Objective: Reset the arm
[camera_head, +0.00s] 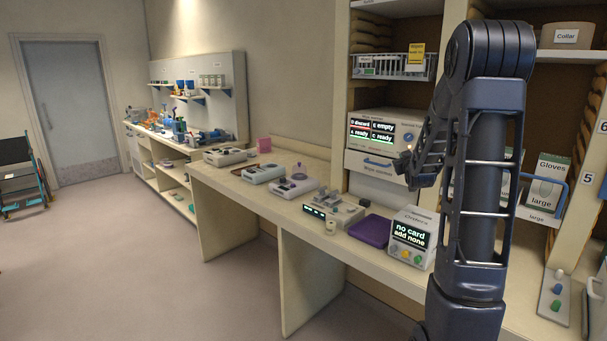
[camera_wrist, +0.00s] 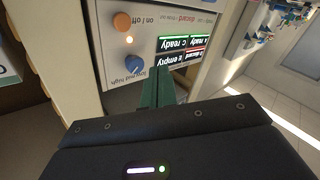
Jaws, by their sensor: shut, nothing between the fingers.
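My dark arm stands upright at the right of the head view and bends back at the top. My gripper (camera_head: 405,163) hangs in front of the shelf unit, beside the device with the status screen (camera_head: 375,130). In the wrist view my gripper's greenish fingers (camera_wrist: 160,88) are together and hold nothing. They point towards that device's front panel (camera_wrist: 120,20), which appears upside down with an orange knob, a blue knob and lit "ready", "discard" and "empty" labels. I cannot tell how far apart the fingertips and the panel are.
The long bench (camera_head: 300,207) bears several small devices, a purple pad (camera_head: 371,230) and a box reading "no card, add none" (camera_head: 407,238). A gloves bin (camera_head: 543,190) sits on the shelf right of my arm.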

